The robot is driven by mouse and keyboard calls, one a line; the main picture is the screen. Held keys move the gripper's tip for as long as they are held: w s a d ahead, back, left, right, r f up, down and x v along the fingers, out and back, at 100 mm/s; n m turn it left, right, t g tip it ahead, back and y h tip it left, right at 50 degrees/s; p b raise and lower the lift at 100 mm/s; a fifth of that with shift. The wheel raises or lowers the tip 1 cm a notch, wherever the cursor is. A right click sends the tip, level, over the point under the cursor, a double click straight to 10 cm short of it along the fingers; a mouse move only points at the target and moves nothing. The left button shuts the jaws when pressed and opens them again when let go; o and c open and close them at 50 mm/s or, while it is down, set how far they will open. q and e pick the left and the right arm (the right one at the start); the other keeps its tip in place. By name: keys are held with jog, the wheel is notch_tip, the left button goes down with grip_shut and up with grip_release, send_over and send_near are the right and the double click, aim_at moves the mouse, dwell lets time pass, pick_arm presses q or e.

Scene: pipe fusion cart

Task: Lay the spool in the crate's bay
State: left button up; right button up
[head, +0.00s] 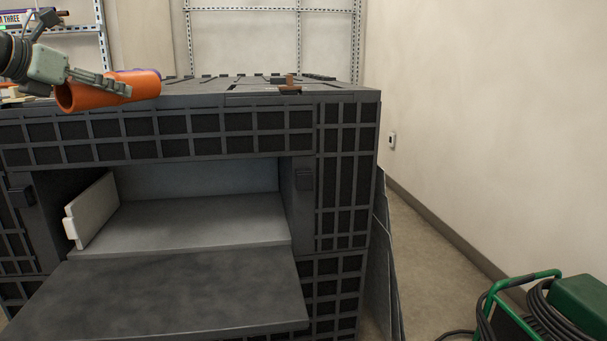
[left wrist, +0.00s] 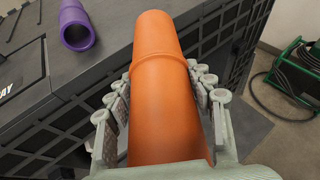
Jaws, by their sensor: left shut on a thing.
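The orange pipe spool (head: 85,97) is held level above the near top edge at the left of the dark crate (head: 345,235). My left gripper (head: 122,86) is shut on it. In the left wrist view the orange spool (left wrist: 165,85) lies between the two fingers, with a collar partway along it. The crate's bay (head: 200,218) is open and empty in its front face, below and to the right of the spool. A grey upright panel (head: 92,210) stands at its left side. The lowered door flap (head: 170,300) juts out in front. My right gripper is not in view.
A purple pipe piece (left wrist: 76,27) lies on the crate's top in the left wrist view. A brown-handled item (head: 290,84) sits on the top further right. A green-framed machine with black cable (head: 545,305) stands on the floor at right, near the wall.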

pick_arm(q)
jog(key=s+d+f+m+g+h, duration=0.1)
jog(key=s+d+f+m+h, duration=0.1)
jog(key=d+f, duration=0.85)
jog(key=s+d+f+m+h, duration=0.1)
jog(key=s+d+f, duration=0.1)
jog(key=d+f, duration=0.9)
jog(key=s+d+f, duration=0.3)
jog(key=s+f, duration=1.5)
jog(key=shift+f+n+y, duration=0.25)
jog(key=shift+n+y, duration=0.05)
jog(key=shift+n, duration=0.1)
